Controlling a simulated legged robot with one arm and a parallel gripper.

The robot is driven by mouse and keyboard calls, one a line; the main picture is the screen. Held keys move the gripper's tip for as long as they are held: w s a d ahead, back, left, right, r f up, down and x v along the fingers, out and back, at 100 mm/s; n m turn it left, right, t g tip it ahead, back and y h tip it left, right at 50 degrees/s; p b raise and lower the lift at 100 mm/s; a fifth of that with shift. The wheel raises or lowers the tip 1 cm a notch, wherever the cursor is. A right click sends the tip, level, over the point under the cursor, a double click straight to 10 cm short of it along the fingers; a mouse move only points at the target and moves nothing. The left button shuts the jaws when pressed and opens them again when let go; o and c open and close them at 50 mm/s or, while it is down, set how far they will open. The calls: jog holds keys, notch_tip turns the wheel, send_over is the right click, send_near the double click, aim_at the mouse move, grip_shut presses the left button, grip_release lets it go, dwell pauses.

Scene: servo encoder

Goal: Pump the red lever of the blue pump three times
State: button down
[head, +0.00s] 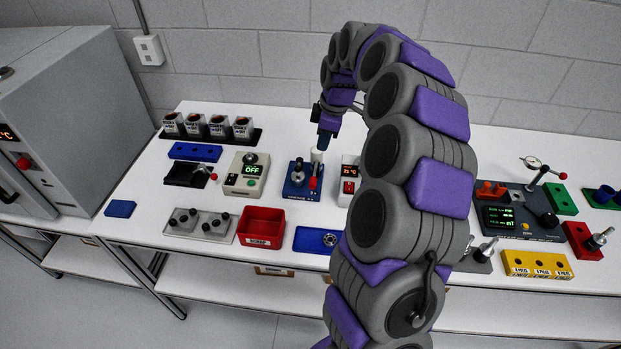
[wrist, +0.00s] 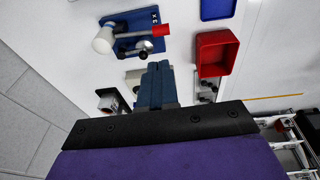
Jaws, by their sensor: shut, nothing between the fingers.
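The blue pump (head: 297,193) stands on the white bench, left of my arm in the head view. It has a red-ended lever (head: 314,181), a dark knob with a metal post, and a white cylinder (head: 316,156). In the wrist view the pump's blue base (wrist: 122,20) is at the top, with the red lever end (wrist: 161,30) at its right. My gripper (head: 323,142) is above the back of the pump near the white cylinder. In the wrist view its blue fingers (wrist: 158,68) are together and empty, apart from the red lever in the picture.
A control box reading OFF (head: 245,177) stands left of the pump, and a white box with a red display (head: 350,172) stands close on its right. A red bin (head: 262,226) and a blue tray (head: 310,240) lie in front. The wall (head: 262,50) is behind.

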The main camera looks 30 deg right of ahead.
jog(key=shift+d+r, duration=0.25)
jog(key=shift+d, duration=0.5)
jog(key=b, duration=0.4)
send_near(313, 181)
jog(key=f, duration=0.4)
jog(key=w+f, duration=0.1)
jog(key=f, duration=0.2)
jog(key=shift+w+a, duration=0.1)
jog(key=shift+a, duration=0.25)
